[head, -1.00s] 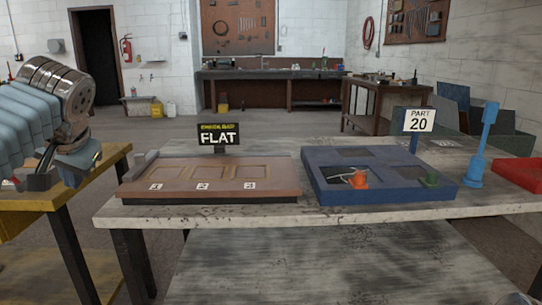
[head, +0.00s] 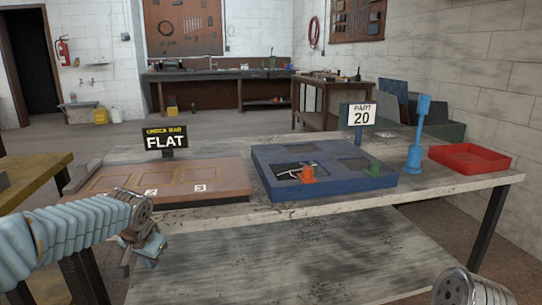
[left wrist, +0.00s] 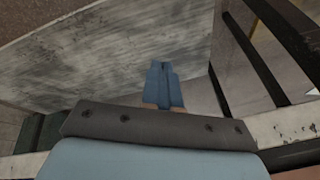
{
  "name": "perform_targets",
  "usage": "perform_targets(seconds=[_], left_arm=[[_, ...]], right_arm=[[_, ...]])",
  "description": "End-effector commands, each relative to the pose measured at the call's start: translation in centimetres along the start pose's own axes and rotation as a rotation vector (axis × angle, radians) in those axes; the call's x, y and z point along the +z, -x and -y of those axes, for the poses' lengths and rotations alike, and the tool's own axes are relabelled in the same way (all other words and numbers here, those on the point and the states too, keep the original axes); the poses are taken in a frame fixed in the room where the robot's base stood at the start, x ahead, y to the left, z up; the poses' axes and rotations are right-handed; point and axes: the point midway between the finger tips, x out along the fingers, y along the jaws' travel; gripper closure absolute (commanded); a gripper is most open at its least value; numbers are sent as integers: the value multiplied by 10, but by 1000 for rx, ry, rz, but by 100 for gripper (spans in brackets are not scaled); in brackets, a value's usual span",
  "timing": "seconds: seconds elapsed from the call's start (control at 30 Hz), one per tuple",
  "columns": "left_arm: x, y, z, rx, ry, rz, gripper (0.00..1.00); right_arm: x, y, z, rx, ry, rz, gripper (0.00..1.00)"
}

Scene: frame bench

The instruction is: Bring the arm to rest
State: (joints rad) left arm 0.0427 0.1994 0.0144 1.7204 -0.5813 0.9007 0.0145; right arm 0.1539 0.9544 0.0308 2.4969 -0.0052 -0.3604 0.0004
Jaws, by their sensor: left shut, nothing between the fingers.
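My left arm comes in from the left in the head view, and its gripper (head: 150,250) hangs low in front of the bench's front edge, below the brown board. The left gripper is shut and empty; it also shows in the left wrist view (left wrist: 163,68), pointing down over the grey lower shelf (left wrist: 120,55). Part of my right arm (head: 470,288) shows at the bottom right of the head view; its gripper is out of view.
The bench (head: 330,203) carries a brown board (head: 225,178) with numbered recesses, a FLAT sign (head: 165,140), a blue tray (head: 330,190) with orange and green pieces, a PART 20 sign (head: 358,115), a blue post (head: 415,150) and a red tray (head: 468,158). A yellow table (head: 35,175) stands left.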

Motion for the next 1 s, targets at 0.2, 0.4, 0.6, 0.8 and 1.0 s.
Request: perform_targets(seconds=[0.2,0.4,0.6,0.8,1.0], left_arm=[[46,-134,-124,267,2,59,100],[146,-218,-239,469,144,150,100],[251,-243,-306,522,316,252,100],[294,-244,-323,506,386,291,100],[294,-244,-323,506,386,291,100]], right_arm=[[0,0,0,0,0,0,57],[0,0,0,0,0,0,57],[0,0,0,0,0,0,57],[0,0,0,0,0,0,57],[0,0,0,0,0,0,57]])
